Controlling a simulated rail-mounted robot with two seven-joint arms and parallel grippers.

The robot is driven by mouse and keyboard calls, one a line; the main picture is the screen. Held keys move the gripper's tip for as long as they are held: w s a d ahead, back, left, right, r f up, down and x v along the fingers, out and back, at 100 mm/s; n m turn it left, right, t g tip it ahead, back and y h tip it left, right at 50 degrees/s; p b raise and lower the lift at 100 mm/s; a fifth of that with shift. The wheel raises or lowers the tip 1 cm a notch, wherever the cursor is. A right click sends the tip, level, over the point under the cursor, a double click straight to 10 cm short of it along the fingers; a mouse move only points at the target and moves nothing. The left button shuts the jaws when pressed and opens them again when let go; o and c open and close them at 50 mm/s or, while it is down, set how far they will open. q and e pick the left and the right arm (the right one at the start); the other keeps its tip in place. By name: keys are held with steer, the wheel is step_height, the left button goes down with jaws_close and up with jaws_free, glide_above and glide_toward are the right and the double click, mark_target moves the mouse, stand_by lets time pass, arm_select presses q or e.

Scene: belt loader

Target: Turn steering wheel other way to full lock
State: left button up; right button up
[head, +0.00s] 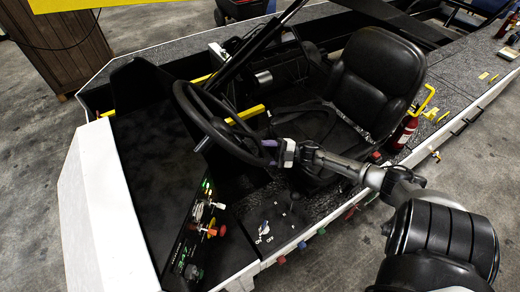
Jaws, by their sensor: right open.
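The black steering wheel (215,132) stands tilted in front of the driver's seat. Its rim faces the seat, and the hub and column show at its left side. My right gripper (274,150) is at the wheel's lower right rim, with its jaws open around or right beside the rim; I cannot tell whether the fingers touch it. My right arm reaches in from the lower right. My left gripper is not in view.
A black seat (375,80) stands behind the wheel. A control panel (195,235) with coloured knobs is below it. A yellow bar (245,115) runs behind the rim. A fire extinguisher (403,133) stands right of the seat. Open floor lies at the lower right.

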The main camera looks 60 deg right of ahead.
steer(key=shift+x, duration=1.25)
steer(key=shift+c, duration=0.2)
jaws_close()
